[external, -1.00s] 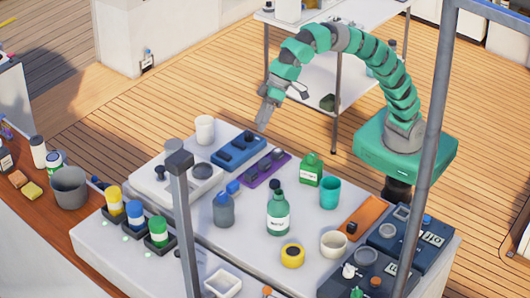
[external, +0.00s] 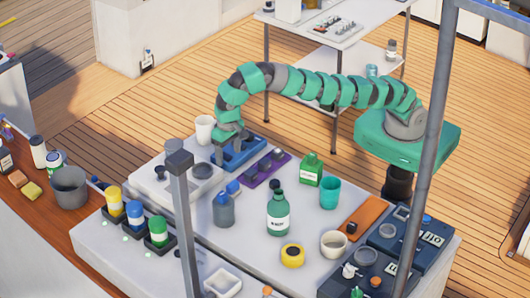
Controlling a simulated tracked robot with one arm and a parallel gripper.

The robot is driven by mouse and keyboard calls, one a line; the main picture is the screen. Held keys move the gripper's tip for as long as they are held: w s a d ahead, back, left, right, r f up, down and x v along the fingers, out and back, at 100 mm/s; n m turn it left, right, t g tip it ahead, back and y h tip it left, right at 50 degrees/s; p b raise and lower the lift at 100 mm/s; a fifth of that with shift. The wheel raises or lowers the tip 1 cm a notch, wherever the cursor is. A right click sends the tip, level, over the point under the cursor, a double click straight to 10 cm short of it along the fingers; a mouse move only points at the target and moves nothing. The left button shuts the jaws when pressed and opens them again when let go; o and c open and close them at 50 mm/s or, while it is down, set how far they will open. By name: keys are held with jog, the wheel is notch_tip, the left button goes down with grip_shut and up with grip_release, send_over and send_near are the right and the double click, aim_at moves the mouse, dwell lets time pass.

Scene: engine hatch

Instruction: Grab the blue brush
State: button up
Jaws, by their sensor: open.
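A long blue piece (external: 256,152) with darker parts on top lies at the back of the white worktop; I cannot tell whether it is the brush. A small blue item (external: 233,187) sits beside the grey-blue bottle (external: 223,211), also too small to identify. My gripper (external: 229,157) points down over the left part of the long blue piece, fingers apart. It hides some of that piece, and I cannot tell whether the fingers touch it.
A white cup (external: 204,128) stands just behind and left of my gripper. A grey post (external: 184,220) rises in front.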

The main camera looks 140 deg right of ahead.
aim_at(232, 184)
jog(key=shift+s+d+f+b, duration=0.1)
jog(key=shift+f+b, duration=0.3)
jog(key=shift+f, duration=1.9)
jog(key=shift+s+f+b, duration=0.1)
jog(key=shift+f+b, duration=0.3)
jog(key=shift+f, duration=1.9)
jog(key=shift+f, duration=0.1)
jog(key=f, duration=0.4)
jog(key=shift+s+a+f, duration=0.1)
jog(key=shift+s+a, duration=0.2)
jog(key=shift+w+f, duration=0.1)
jog(key=shift+f, duration=0.25)
jog(key=c, duration=1.1)
